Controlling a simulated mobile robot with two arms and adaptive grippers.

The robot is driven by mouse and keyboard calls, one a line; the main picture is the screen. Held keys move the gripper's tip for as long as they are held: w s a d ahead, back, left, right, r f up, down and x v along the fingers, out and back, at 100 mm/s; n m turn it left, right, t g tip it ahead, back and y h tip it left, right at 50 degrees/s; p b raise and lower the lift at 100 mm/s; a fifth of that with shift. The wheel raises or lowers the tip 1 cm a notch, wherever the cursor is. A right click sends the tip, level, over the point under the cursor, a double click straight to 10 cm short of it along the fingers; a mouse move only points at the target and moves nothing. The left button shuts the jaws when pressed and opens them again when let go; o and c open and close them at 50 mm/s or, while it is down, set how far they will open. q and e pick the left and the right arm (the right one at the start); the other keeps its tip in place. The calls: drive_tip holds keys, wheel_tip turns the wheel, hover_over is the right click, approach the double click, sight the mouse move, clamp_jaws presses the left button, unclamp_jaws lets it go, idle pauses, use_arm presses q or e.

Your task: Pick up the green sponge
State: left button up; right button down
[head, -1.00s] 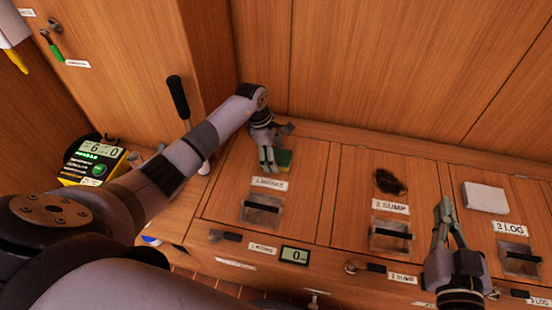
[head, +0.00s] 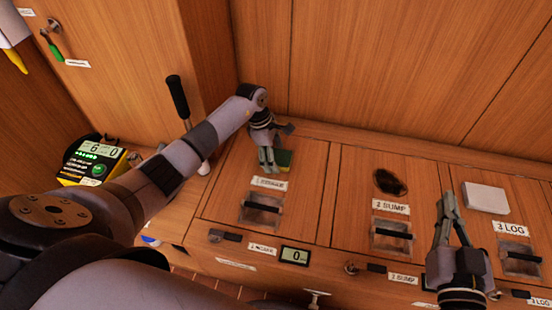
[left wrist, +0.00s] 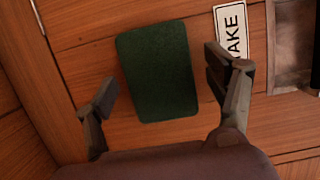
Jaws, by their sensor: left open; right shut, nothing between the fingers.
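The green sponge (head: 285,159) lies flat on the left wooden lid, partly hidden behind my left gripper in the head view. In the left wrist view the sponge (left wrist: 158,71) is a dark green rounded block between the two spread fingers, apart from both. My left gripper (head: 269,166) is open and empty above it; its fingers also show in the left wrist view (left wrist: 165,85). My right gripper (head: 447,203) is shut and empty, over the front right of the counter between the second and third labels.
A dark coil or hole (head: 390,182) is on the middle lid and a white block (head: 486,198) on the right lid. A black-handled lever (head: 178,97) stands left of the sponge. A yellow display device (head: 94,162) sits at far left.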

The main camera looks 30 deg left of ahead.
sight(278, 156)
use_arm(q)
drive_tip(key=shift+c, duration=0.6)
drive_tip(key=c, duration=0.7)
use_arm(e)
drive_tip(key=shift+s+f, duration=0.1)
drive_tip(key=shift+f, duration=0.05)
